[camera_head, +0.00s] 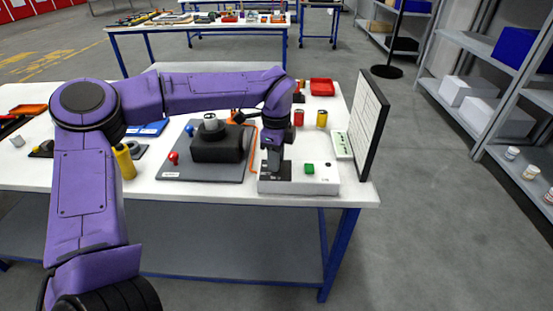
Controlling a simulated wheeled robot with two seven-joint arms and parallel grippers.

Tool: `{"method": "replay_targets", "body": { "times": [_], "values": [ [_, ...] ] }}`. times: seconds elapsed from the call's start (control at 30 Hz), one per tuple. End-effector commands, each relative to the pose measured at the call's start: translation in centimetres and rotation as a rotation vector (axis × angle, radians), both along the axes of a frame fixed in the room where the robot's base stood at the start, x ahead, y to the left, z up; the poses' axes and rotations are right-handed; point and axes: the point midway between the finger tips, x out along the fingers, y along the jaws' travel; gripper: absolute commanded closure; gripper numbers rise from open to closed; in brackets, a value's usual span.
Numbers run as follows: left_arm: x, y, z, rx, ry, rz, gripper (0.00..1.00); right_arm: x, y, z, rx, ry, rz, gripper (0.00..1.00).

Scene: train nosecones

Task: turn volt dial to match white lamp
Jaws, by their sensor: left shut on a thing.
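My left gripper (272,172) points down onto the left part of this box and is shut on what seems to be the volt dial. The gripper hides the dial, so its pointer and scale cannot be read. I cannot make out the white lamp clearly. My right gripper is not in view.
A grey board (180,168) with a black block (215,150) lies left of the box. A yellow cylinder (123,161) stands farther left. Red and yellow cans (299,118) stand behind the box. An upright panel (368,125) rises at the table's right end.

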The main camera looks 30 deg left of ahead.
Motion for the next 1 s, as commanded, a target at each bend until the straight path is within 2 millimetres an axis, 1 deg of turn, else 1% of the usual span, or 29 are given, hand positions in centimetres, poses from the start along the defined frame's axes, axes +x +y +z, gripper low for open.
{"method": "replay_targets", "body": {
  "times": [0.23,0.27,0.3,0.33,0.6,0.67,0.77,1.0],
  "values": [
    [0.0,0.0,0.1,0.0,-0.001,0.0,1.0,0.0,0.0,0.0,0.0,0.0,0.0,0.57],
    [0.0,0.0,0.1,0.0,-0.001,0.0,0.68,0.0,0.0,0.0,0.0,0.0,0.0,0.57],
    [0.0,0.0,0.1,0.0,-0.001,0.0,0.54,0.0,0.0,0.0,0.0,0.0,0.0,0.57],
    [0.0,0.0,0.1,0.0,-0.001,0.0,0.45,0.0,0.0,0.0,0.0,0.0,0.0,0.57],
    [0.0,0.0,0.1,0.0,-0.001,-0.001,0.45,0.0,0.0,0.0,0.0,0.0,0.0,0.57],
    [0.1,0.0,0.3,0.001,-0.002,-0.001,0.45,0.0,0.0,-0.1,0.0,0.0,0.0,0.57],
    [0.1,0.0,1.8,0.001,-0.006,0.0,0.45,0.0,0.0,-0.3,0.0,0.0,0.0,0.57],
    [0.1,0.0,7.5,0.0,-0.005,0.002,0.45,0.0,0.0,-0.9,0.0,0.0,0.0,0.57]
  ]
}}
